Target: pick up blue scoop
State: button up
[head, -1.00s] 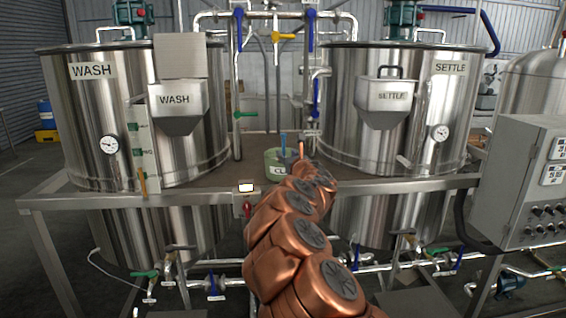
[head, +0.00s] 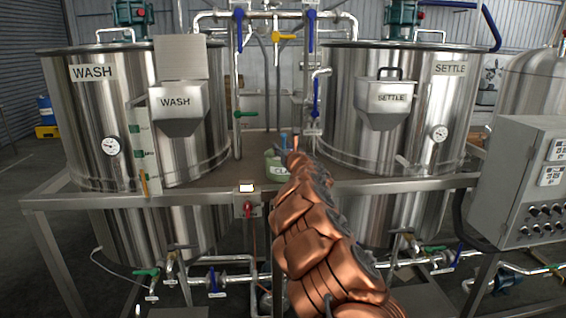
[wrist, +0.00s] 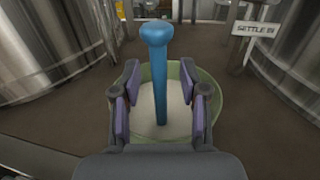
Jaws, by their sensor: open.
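The blue scoop (wrist: 157,75) stands handle-up in a green tub (wrist: 215,92) in the wrist view. The tub holds pale powder, and the scoop's lower end is hidden in it. My gripper (wrist: 160,80) is open, with one purple-padded finger on each side of the handle. A gap shows between each pad and the handle. In the head view the scoop's blue tip (head: 283,139) shows above the labelled green tub (head: 275,166), just left of my arm's end. My arm hides part of the tub there.
The tub stands on the brown deck (head: 252,150) between the WASH tank (head: 85,120) and the SETTLE tank (head: 440,105). Pipes with blue-handled valves (head: 316,95) rise behind it. A steel rail (head: 215,190) runs along the deck's front. A control box (head: 525,190) stands at right.

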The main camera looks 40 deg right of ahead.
grip_shut()
dwell(0.4)
notch_tip(320, 180, up, 10)
jog(key=shift+p, duration=0.3)
